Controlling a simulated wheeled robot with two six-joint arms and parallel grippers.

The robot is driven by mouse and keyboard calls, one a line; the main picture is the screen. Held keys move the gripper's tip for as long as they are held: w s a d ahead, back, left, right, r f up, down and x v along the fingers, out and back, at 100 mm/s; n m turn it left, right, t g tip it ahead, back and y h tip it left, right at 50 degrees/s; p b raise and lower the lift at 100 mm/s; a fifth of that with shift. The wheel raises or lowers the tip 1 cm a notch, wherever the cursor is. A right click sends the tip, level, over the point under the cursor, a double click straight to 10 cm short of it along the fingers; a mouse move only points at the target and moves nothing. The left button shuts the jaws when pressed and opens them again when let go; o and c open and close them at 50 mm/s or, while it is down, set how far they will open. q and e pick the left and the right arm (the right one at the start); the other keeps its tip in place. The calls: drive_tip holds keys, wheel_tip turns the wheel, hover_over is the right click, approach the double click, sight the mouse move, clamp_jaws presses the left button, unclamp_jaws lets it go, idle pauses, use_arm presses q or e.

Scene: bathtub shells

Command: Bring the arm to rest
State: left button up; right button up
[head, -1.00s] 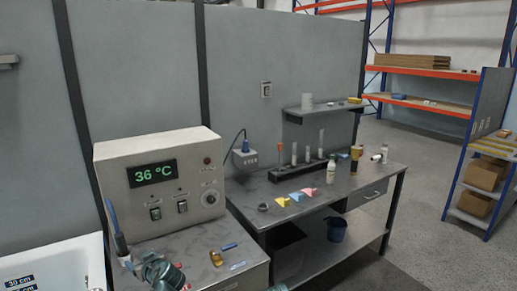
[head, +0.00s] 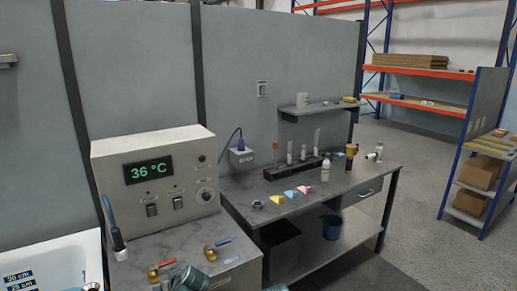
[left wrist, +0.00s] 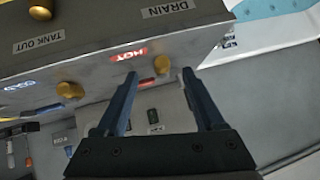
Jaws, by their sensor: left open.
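My left gripper (left wrist: 159,75) is open and empty in the left wrist view, its two dark blue fingers apart. Beyond the fingertips is the metal valve panel, with a brass knob (left wrist: 161,64) near the right finger and a red HOT label (left wrist: 129,52) near the left one. I cannot tell how far the fingers are from the panel; nothing is seen gripped. In the head view, teal parts of my arm show at the bottom edge, and the left gripper's fingers cannot be made out. My right gripper is in neither view.
The control box (head: 158,180) reads 36 °C. A probe (head: 117,238) on a cable hangs beside the white tub (head: 60,250). Brass valves (head: 210,253) sit on the grey bench top. Another bench (head: 340,185) holds a tube rack (head: 295,170) and a bottle (head: 325,170).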

use_arm(q)
drive_tip(key=s+d+f+m+g+h, duration=0.3)
drive_tip(key=s+d+m, duration=0.2)
drive_tip(key=s+d, duration=0.3)
drive_tip(key=s+d+f+m+g+h, duration=0.2)
drive_tip(key=s+d, duration=0.6)
drive_tip(key=d, duration=0.5)
wheel_tip(320, 180, down, 2)
drive_tip(key=m+g, duration=0.1)
drive_tip(key=m, duration=0.2)
drive_tip(key=shift+s+d+g+h, duration=0.3)
drive_tip(key=shift+g+h, duration=0.1)
drive_tip(key=shift+f, duration=0.1)
